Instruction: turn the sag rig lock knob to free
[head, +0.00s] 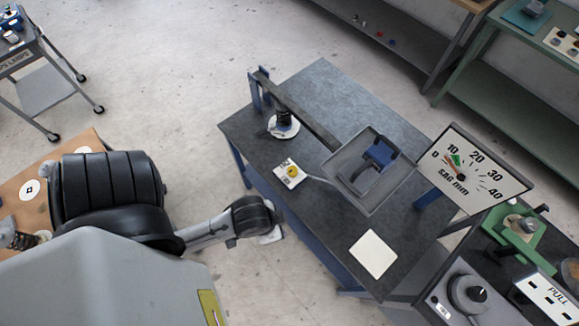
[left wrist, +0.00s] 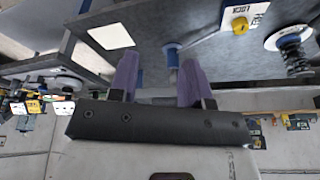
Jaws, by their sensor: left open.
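The lock knob (head: 292,171) is small and yellow, on a white label plate (head: 285,180) on the dark rig table (head: 325,90). In the left wrist view the knob (left wrist: 240,25) sits at the upper right, beside the word LOCK; its exact setting is too small to tell. My left gripper (head: 271,237) is beside the table's near-left edge, apart from the knob. In the left wrist view its two purple fingers (left wrist: 158,65) are spread with nothing between them. My right gripper is in neither view.
A black spring (head: 284,120) stands on a pale disc near the knob. A long bar, a grey tray (head: 363,198) with a blue block and a blank white card (head: 374,254) share the table. The SAG mm dial (head: 474,167) stands at right.

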